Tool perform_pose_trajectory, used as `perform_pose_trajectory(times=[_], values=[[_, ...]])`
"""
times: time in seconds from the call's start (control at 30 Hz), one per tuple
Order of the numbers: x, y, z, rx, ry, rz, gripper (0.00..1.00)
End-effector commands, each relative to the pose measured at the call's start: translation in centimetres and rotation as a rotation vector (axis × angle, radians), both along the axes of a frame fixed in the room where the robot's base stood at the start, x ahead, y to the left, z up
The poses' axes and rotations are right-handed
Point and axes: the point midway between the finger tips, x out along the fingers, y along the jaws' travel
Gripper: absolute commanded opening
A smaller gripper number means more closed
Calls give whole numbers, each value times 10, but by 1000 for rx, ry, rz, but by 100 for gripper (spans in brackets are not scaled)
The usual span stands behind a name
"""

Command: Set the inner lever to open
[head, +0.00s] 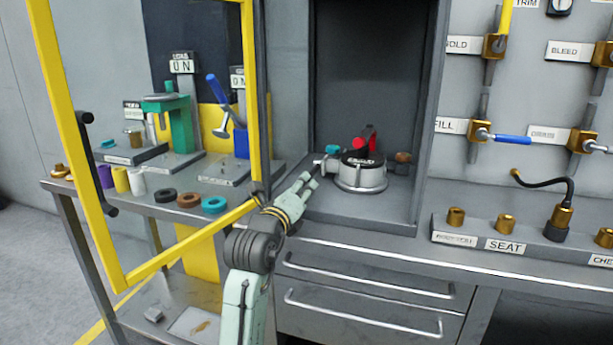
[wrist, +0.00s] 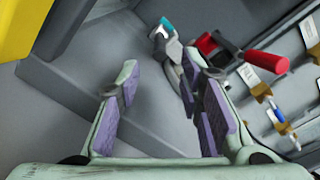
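A round grey actuator (head: 360,182) with a dark labelled top stands in the open cabinet bay. A red handle (head: 361,143) rises on it; the handle also shows in the wrist view (wrist: 266,63). A small grey fitting with a teal tip (head: 332,149) sits at its left side, and the teal tip shows in the wrist view (wrist: 166,24). I cannot tell which part is the inner lever. My gripper (head: 314,176) is just left of the actuator. In the wrist view its purple-padded fingers (wrist: 165,100) are apart with nothing held; the actuator is beyond the right finger.
A yellow-framed door (head: 72,150) with a black handle stands open at left, close to my arm. Behind it is a bench with clamps and coloured rings (head: 214,204). Bay walls (head: 429,130) flank the actuator. A valve panel with a blue lever (head: 513,139) is at right.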

Motion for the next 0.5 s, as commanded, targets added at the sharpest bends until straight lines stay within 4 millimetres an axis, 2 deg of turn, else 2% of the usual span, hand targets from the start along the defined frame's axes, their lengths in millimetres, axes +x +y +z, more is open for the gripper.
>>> perform_pose_trajectory(times=[0.03,0.2,0.33,0.5], values=[[10,-4,3,-1,2,-1,34],[36,-12,2,-1,0,-1,34],[47,-15,1,0,0,0,34],[52,-17,0,0,-1,1,34]])
